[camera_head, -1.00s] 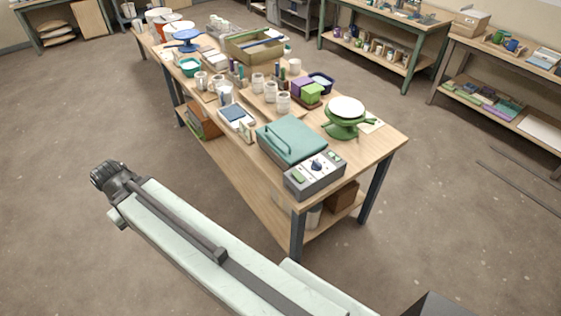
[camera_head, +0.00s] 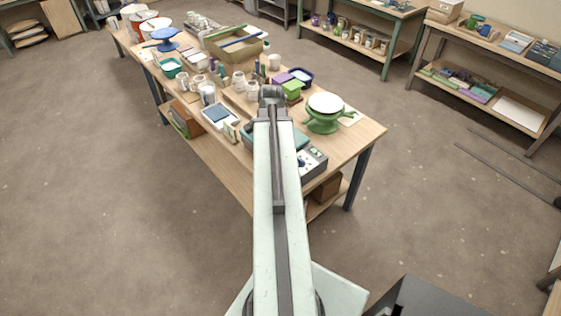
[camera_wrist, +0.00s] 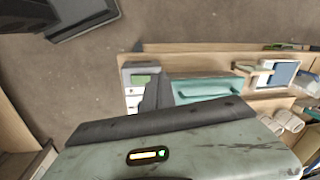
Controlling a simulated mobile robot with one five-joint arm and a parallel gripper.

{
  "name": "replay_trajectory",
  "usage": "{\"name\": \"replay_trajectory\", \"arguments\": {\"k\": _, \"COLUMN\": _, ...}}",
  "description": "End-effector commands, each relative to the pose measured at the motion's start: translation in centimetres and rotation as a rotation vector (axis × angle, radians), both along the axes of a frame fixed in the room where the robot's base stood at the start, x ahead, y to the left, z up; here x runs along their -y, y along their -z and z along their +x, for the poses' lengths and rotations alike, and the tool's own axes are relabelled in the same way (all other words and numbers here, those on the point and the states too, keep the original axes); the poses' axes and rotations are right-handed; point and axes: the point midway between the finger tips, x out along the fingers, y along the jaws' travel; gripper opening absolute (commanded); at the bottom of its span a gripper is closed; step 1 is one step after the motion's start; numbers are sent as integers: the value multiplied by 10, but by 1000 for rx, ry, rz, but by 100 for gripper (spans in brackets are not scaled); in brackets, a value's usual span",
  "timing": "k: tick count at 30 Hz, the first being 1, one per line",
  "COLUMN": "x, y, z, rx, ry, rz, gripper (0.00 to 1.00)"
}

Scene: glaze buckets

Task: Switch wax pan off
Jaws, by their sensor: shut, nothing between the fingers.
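The wax pan has a teal lid and a grey control box (camera_head: 313,160) with a dark knob. It stands at the near end of the long wooden table, and my arm hides much of it in the head view. In the wrist view its teal lid (camera_wrist: 205,90) and the control box's green part (camera_wrist: 142,80) show, with a dark part of my gripper covering some of the box. My gripper (camera_head: 271,92) is shut and empty. It appears above the table, over the pan's far side in the picture; its height is hard to judge.
A green turntable with a white top (camera_head: 325,104) stands right of the pan. White jars (camera_head: 238,80), a green block (camera_head: 292,90) and a blue-and-white tray (camera_head: 219,115) crowd the table beyond and to the left. Floor around the table's near end is open.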

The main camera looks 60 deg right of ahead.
Motion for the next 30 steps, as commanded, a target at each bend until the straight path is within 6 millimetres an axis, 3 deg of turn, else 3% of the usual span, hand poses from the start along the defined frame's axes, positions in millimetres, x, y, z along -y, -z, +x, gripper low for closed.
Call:
{"name": "replay_trajectory", "arguments": {"k": 1, "x": 18, "y": -7, "z": -21, "rx": 7, "ry": 80, "rz": 3, "gripper": 0}}
{"name": "replay_trajectory", "arguments": {"k": 5, "x": 40, "y": -10, "z": -50, "rx": 21, "ry": 202, "rz": 9, "gripper": 0}}
{"name": "replay_trajectory", "arguments": {"k": 14, "x": 44, "y": -2, "z": -55, "rx": 22, "ry": 225, "rz": 10, "gripper": 0}}
{"name": "replay_trajectory", "arguments": {"k": 20, "x": 45, "y": 28, "z": -50, "rx": 22, "ry": 222, "rz": 10, "gripper": 0}}
{"name": "replay_trajectory", "arguments": {"k": 30, "x": 48, "y": 101, "z": -40, "rx": 22, "ry": 221, "rz": 9, "gripper": 0}}
